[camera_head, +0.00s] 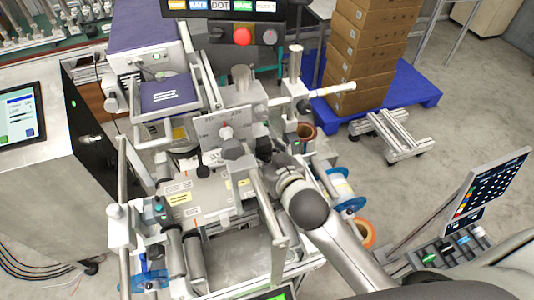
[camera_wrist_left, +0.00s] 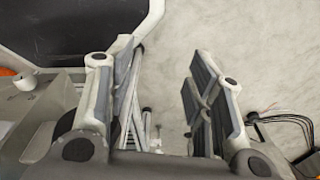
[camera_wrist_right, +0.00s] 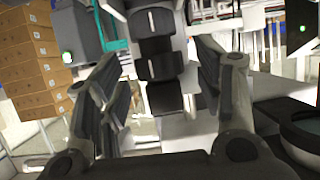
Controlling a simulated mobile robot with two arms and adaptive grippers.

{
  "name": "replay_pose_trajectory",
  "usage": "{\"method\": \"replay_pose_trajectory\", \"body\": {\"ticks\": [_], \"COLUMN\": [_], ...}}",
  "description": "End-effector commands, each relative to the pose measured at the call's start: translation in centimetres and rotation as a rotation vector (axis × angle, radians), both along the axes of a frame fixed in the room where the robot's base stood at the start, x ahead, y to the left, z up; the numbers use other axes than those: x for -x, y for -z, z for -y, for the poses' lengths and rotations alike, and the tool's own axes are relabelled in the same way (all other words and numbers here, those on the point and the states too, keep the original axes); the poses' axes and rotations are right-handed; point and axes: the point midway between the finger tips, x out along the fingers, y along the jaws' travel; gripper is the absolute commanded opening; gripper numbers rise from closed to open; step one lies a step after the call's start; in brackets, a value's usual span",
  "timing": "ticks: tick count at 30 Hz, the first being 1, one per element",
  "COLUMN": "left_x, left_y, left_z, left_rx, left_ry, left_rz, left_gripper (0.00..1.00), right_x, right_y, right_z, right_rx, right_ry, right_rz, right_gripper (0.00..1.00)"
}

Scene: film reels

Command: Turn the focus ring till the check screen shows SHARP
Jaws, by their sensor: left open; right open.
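A machine stands in the middle of the head view. On it is a light plate (camera_head: 226,128) with markings and a grey round knob (camera_head: 232,148) in front. I cannot tell which part is the focus ring. A small screen (camera_head: 277,293) with a green area is cut off at the bottom edge; its text cannot be read. My right gripper (camera_head: 268,150) is beside the knob, to its right, partly hidden by its own wrist. My left gripper (camera_wrist_left: 165,105) is open and empty over floor.
A control panel with a red button (camera_head: 242,36) is at the top. Cardboard boxes (camera_head: 366,50) stand on a blue pallet (camera_head: 415,85). Monitors are at the left (camera_head: 20,115) and right (camera_head: 490,187).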

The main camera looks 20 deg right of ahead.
Motion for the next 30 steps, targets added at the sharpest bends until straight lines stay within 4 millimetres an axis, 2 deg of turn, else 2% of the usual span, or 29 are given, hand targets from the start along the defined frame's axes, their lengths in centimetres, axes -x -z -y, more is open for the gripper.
{"method": "replay_pose_trajectory", "body": {"ticks": [5, 12, 16, 28, 30], "left_x": [0.0, 0.0, 0.0, 0.0, 0.1], "left_y": [0.0, 0.0, 0.0, 0.0, 0.0], "left_z": [0.0, 0.0, 0.0, 0.0, 0.0], "left_rx": [0.0, 0.0, 0.001, 0.001, 0.001], "left_ry": [0.0, 0.0, 0.0, 0.0, 0.0], "left_rz": [0.0, -0.001, -0.001, -0.001, -0.001], "left_gripper": [0.48, 0.48, 0.48, 0.48, 0.57], "right_x": [1.4, 4.9, 6.2, 6.9, 6.9], "right_y": [-0.5, -1.9, -2.5, -2.9, -2.8], "right_z": [0.1, 0.4, 0.4, 0.5, 0.5], "right_rx": [0.0, -0.001, -0.001, 0.0, 0.0], "right_ry": [-0.001, 0.0, 0.0, 0.0, 0.0], "right_rz": [-0.001, -0.002, -0.001, 0.0, 0.0], "right_gripper": [0.61, 0.61, 0.61, 0.61, 0.61]}}
